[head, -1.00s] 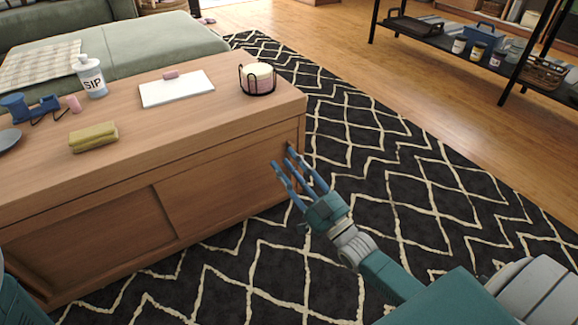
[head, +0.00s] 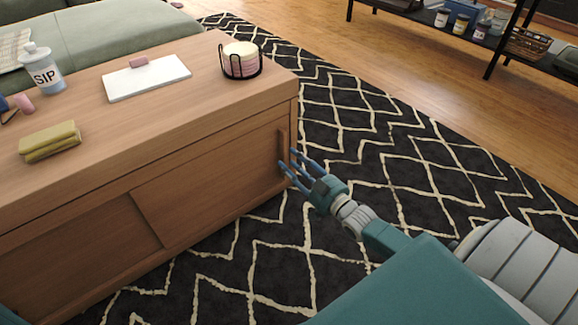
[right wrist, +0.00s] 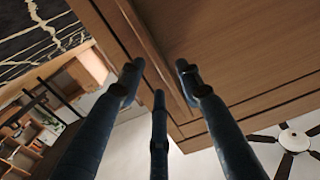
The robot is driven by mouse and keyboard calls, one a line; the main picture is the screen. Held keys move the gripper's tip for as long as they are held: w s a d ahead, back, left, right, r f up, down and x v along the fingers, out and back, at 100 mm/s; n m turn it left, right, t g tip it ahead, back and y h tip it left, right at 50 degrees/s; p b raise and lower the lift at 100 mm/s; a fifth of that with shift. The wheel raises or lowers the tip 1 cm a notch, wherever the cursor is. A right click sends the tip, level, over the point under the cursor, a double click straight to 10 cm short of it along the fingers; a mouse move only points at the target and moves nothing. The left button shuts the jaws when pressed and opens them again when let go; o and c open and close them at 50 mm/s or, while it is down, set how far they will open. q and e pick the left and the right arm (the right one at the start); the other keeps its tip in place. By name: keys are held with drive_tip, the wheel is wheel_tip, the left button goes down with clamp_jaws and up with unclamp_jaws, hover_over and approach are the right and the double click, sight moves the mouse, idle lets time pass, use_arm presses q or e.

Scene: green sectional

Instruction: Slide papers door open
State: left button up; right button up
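The wooden cabinet (head: 130,110) has two sliding doors on its front. The right door (head: 215,180) has an upright bar handle (head: 283,148) near its right edge; the left door (head: 85,255) is beside it. No gap is visible between the doors. My right gripper (head: 290,165) is open at the handle's lower part, by the cabinet's right front corner. In the right wrist view its fingers (right wrist: 158,85) are spread, with the handle (right wrist: 165,65) running between the outer two; contact cannot be told. My left gripper is out of view. No papers show inside.
On the cabinet top are a SIP bottle (head: 42,70), a white board (head: 147,78), a yellow-green folded cloth (head: 50,141) and a black wire holder (head: 241,68). A patterned rug (head: 380,150) lies clear to the right. A black shelf (head: 430,22) stands at the back.

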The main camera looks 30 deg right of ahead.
drive_tip(key=shift+w+a, duration=0.1)
drive_tip(key=shift+w, duration=0.8)
drive_tip(key=shift+c, duration=0.5)
clamp_jaws()
